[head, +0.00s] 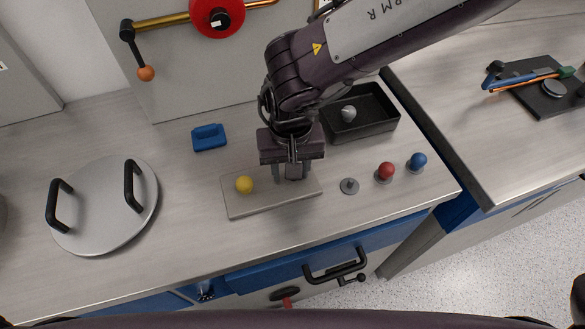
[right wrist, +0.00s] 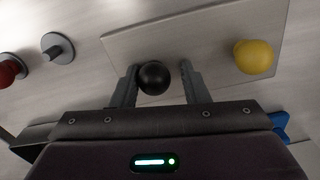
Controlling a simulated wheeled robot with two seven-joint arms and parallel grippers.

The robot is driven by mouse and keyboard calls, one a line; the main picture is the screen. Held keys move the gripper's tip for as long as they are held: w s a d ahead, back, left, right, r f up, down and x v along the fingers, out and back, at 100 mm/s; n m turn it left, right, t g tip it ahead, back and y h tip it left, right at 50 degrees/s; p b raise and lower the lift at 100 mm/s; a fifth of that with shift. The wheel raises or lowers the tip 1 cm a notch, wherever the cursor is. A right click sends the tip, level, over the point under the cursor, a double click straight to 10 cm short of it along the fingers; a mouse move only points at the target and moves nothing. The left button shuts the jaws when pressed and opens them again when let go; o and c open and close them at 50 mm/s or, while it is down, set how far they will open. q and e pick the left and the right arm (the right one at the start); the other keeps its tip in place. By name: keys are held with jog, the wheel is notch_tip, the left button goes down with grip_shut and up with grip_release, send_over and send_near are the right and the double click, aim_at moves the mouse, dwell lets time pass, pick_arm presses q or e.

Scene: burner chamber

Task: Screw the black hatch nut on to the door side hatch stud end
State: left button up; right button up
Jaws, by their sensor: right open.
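The black hatch nut (right wrist: 153,77) is a round black ball on a flat grey plate (head: 246,208), beside a yellow ball (head: 244,185). My right gripper (head: 292,178) is low over the plate. In the right wrist view my right gripper (right wrist: 158,70) is open, with one finger on each side of the black nut, nearer the left-hand finger in the picture. The nut is hidden by the gripper in the head view. A bare grey stud (head: 349,186) on a round base stands right of the plate. I cannot tell whether it is the door side stud. My left gripper is not in view.
A red ball (head: 386,171) and a blue ball (head: 417,161) stand right of the bare stud. A black tray (head: 388,126) with a grey piece is behind. A round lid (head: 92,215) with two black handles lies left. A blue block (head: 209,138) sits behind the plate.

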jog(key=shift+o, duration=0.4)
jog(key=shift+d+r+p, duration=0.3)
jog(key=shift+r+p, duration=0.2)
jog(key=shift+d+r+p, duration=0.3)
jog(key=shift+r+p, duration=0.2)
jog(key=shift+a, duration=0.15)
jog(key=shift+a, duration=0.1)
jog(key=shift+r, duration=0.2)
notch_tip(320, 180, up, 6)
jog(key=p, duration=0.4)
jog(key=shift+w+p, duration=0.1)
jog(key=shift+p, duration=0.3)
jog(key=shift+f, duration=0.1)
